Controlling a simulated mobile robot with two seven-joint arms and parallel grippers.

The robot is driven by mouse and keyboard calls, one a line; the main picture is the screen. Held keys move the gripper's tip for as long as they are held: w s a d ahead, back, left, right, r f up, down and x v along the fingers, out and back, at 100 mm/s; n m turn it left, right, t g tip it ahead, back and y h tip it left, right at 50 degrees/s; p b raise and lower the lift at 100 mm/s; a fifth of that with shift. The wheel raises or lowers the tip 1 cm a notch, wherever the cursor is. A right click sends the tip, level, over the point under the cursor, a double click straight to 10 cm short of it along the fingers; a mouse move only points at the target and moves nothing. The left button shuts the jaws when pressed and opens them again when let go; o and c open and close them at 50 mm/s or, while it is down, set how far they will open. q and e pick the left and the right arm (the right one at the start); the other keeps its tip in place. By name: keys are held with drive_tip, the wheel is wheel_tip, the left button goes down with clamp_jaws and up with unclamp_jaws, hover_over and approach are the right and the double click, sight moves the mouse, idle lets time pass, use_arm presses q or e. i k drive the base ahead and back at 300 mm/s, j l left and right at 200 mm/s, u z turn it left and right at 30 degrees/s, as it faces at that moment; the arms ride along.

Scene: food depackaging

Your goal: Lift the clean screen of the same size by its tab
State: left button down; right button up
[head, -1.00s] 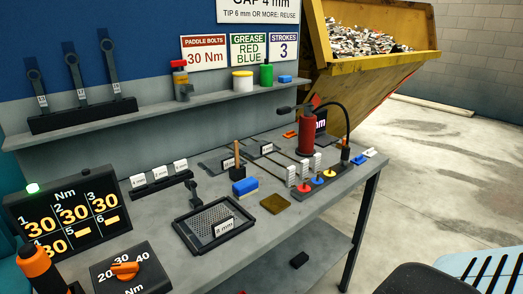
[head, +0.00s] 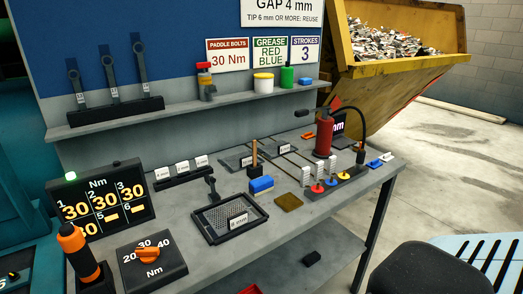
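A perforated grey screen (head: 218,222) lies in a black-rimmed tray (head: 206,238) at the front middle of the grey bench, with a white card reading "8 mm" on it. A black upright piece (head: 212,190) stands at its back edge. Farther back lie flat dark panels with small white labels, one at the left (head: 247,161) and one at the right (head: 285,149). A dark rack (head: 182,178) with several white cards stands behind the tray. These smaller labels are hard to read, and I cannot tell which item is the clean screen. Neither gripper shows.
A torque display (head: 98,206), a dial box (head: 150,263) and an orange-topped tool (head: 74,246) occupy the left. A dark rounded object (head: 430,270) is at lower right.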

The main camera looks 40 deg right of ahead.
sight(272, 151)
drive_tip(key=l+u, duration=0.65)
drive_tip(key=u, duration=0.2)
drive_tip(key=l+u, duration=0.15)
drive_tip(key=l, duration=0.3)
drive_tip(key=k+l+u, duration=0.2)
drive_tip(key=l, duration=0.25)
drive_tip(key=k+l, duration=0.1)
drive_tip(key=l, duration=0.35)
drive_tip(key=k+l+u, duration=0.1)
drive_tip(key=l, duration=0.35)
drive_tip(key=k+l, duration=0.1)
drive_tip(key=l, duration=0.2)
drive_tip(key=k+l, duration=0.1)
drive_tip(key=l, duration=0.2)
drive_tip(key=k+l, duration=0.1)
drive_tip(key=l, duration=0.2)
drive_tip(key=k+l, duration=0.2)
drive_tip(key=k, duration=0.35)
drive_tip(key=k+l+z, duration=0.3)
drive_tip(key=i+l+z, duration=0.1)
drive_tip(key=l, duration=0.2)
drive_tip(key=i+j+u, duration=0.4)
drive_tip(key=i+j, duration=0.15)
drive_tip(key=i, duration=0.1)
